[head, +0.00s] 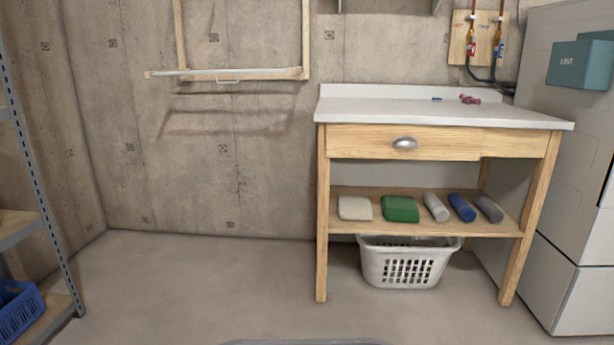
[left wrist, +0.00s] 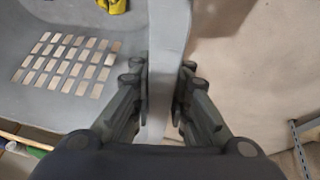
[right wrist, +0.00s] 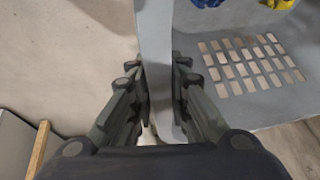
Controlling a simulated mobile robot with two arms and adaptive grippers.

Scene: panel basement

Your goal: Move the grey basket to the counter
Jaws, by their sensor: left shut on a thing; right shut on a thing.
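The grey basket (left wrist: 60,22) is held between my two grippers. My left gripper (left wrist: 162,68) is shut on its rim in the left wrist view. My right gripper (right wrist: 157,66) is shut on the opposite rim in the right wrist view, where the basket's slotted wall (right wrist: 215,30) also shows. Something yellow (left wrist: 112,5) and something blue (right wrist: 207,2) lie inside. In the head view only a sliver of grey rim (head: 305,342) shows at the bottom edge; both grippers are out of that view. The counter (head: 400,107) stands ahead to the right, its white top mostly bare.
Small dark red items (head: 470,99) and a blue item (head: 437,99) lie at the counter's back right. Folded and rolled cloths sit on its lower shelf (head: 345,194). A white basket (head: 405,265) stands below. A metal rack (head: 42,180) is at left; floor ahead is clear.

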